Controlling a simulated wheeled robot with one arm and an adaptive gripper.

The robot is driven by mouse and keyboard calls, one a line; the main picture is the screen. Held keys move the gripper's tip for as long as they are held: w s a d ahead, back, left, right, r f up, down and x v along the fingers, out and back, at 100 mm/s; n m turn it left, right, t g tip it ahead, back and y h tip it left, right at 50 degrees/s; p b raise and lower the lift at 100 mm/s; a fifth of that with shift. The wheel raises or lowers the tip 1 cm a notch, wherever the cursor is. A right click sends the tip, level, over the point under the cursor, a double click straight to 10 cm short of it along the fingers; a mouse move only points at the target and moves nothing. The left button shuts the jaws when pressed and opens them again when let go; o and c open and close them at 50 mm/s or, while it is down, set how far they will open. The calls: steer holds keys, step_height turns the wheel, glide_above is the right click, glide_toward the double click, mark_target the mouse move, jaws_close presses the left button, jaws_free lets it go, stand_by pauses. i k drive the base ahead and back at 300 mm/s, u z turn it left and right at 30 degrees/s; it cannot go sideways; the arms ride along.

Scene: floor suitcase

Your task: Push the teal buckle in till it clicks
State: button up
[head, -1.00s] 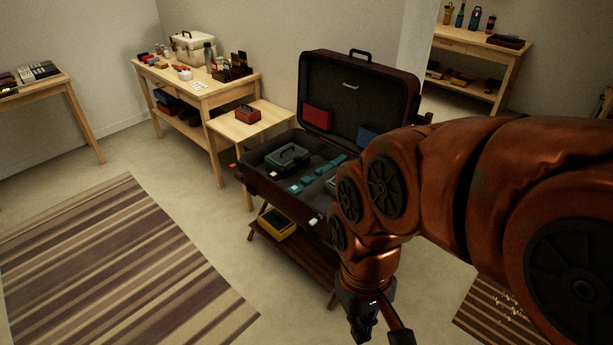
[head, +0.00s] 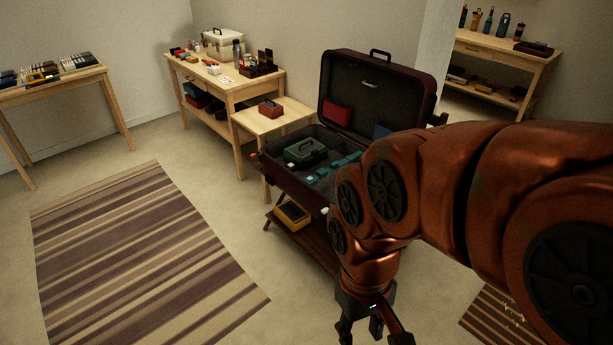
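The open suitcase (head: 288,190) stands on a low wooden rack, its lid up against the wall side. Inside it lies a teal strap with a buckle (head: 322,173), small and partly dark, running diagonally toward the lid. I cannot tell at this size whether the buckle's halves are joined. My arm hides the right part of the suitcase. My gripper (head: 374,328) hangs low in front of the suitcase, to the right, apart from the buckle. Its fingers are spread and nothing shows between them; their tips are near or past the bottom edge.
A green box (head: 305,149) with a handle sits in the suitcase beside the strap. A small table (head: 290,113) with a red box stands left of it. A yellow case (head: 292,213) lies on the rack's lower shelf. Open floor and a striped rug (head: 140,245) lie left.

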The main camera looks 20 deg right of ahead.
mark_target(321, 174)
steer(key=u, duration=0.45)
steer(key=k, duration=1.1)
steer(key=z, duration=0.2)
steer(key=i, duration=0.65)
steer(key=z, duration=0.7)
steer(key=i, duration=0.75)
steer(key=u, duration=0.55)
steer(key=i, duration=0.65)
steer(key=u, duration=0.65)
